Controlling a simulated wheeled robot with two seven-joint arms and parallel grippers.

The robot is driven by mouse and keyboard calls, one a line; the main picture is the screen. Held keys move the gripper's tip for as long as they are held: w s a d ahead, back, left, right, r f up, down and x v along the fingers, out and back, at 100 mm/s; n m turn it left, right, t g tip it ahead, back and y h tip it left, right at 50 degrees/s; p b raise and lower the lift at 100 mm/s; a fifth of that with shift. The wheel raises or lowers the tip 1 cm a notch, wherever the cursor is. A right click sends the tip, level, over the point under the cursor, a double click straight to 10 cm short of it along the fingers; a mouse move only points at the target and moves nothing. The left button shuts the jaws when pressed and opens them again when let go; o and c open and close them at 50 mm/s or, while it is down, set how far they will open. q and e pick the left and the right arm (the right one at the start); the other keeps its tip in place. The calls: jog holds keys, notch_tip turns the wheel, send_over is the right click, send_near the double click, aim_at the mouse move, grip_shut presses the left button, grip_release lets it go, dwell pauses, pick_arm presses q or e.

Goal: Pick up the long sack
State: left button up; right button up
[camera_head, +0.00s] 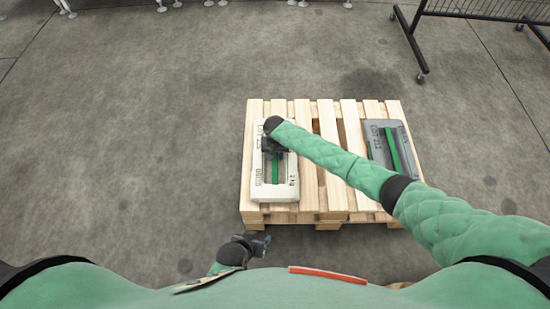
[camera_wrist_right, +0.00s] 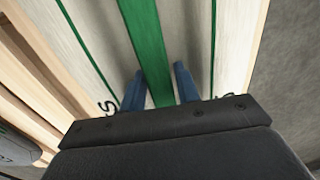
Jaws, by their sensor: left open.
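A long pale sack (camera_head: 258,190) with a green strip along its middle lies at the left side of the wooden pallet. My right gripper (camera_head: 276,152) is over its upper part and hides some of it. In the right wrist view, the blue fingers of my right gripper (camera_wrist_right: 160,88) stand apart on either side of the green strip (camera_wrist_right: 147,45) of the pale sack (camera_wrist_right: 190,40). I cannot tell whether they press on the strip. My left gripper (camera_head: 262,245) is open and empty, just below the pallet's near edge.
A shorter grey sack (camera_head: 408,158) with a green strip lies at the right side of the wooden pallet (camera_head: 327,125). Bare slats show between the sacks. A black wire rack (camera_head: 470,8) on wheels stands at the upper right. The floor to the left is clear.

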grip_shut()
dwell(1.3)
jog(key=shift+w+r, duration=0.1)
